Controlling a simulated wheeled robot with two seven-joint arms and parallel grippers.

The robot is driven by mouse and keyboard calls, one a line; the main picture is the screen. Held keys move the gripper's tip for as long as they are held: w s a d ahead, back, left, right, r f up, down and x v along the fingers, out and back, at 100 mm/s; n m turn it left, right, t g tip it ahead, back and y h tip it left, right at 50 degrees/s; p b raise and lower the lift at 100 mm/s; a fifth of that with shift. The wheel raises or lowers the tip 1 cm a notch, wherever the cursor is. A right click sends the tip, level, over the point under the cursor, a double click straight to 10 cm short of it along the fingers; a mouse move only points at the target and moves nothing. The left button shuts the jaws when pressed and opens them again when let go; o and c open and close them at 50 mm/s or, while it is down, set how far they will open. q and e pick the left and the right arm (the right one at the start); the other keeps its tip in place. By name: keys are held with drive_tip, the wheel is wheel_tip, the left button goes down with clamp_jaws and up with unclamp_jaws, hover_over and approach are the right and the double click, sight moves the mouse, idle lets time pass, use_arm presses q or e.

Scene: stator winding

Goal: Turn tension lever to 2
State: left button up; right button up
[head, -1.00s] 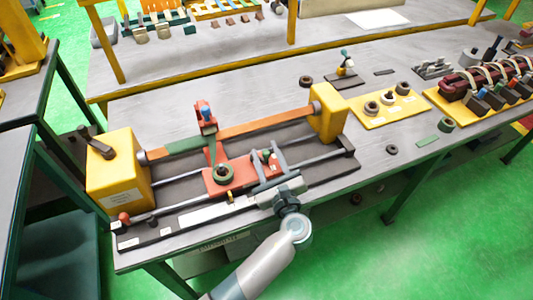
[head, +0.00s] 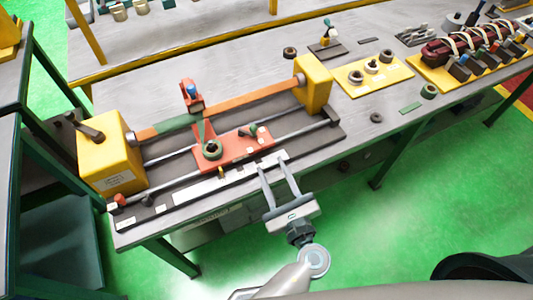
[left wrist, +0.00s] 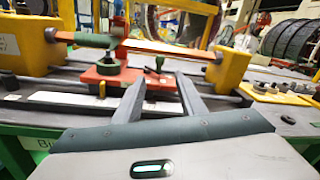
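My right gripper is not in view.
Yellow end blocks (head: 112,155) and (head: 313,84) flank the machine. An orange and green bar (head: 230,110) spans them behind the carriage. A yellow tray (head: 372,76) with rings stands at the right. Open floor lies before the table.

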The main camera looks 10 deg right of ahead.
use_arm(q)
drive_tip(key=shift+v, duration=1.1)
drive_tip(key=shift+f, duration=0.1)
drive_tip(key=s+a+f+n+g+h+b, duration=0.1)
drive_tip(key=s+a+f+n+g, duration=0.2)
drive_tip(key=f, duration=1.1)
drive_tip(key=s+a+f+n+g+h+b, duration=0.15)
drive_tip(key=a+f+g, duration=0.3)
drive_tip(key=f, duration=0.95)
drive_tip(key=s+a+f+n+g+b, duration=0.2)
drive_tip(key=s+a+f, duration=0.15)
drive_tip(key=f, duration=1.05)
drive_tip(key=s+a+f+n+g+b, duration=0.2)
drive_tip(key=s+a+f+n+g, duration=0.1)
drive_tip(key=s+a+f+n, duration=0.7)
drive_tip(key=s+a+f+n+g+h+b, duration=0.1)
drive_tip(key=s+a+f+n+g+b, duration=0.2)
drive_tip(key=s+a+f+n, duration=0.8)
drive_tip(key=s+a+f+g, duration=0.1)
drive_tip(key=s+f, duration=0.2)
drive_tip(key=s, duration=0.4)
drive_tip(key=shift+s+a, duration=0.2)
drive_tip(key=shift+a, duration=0.05)
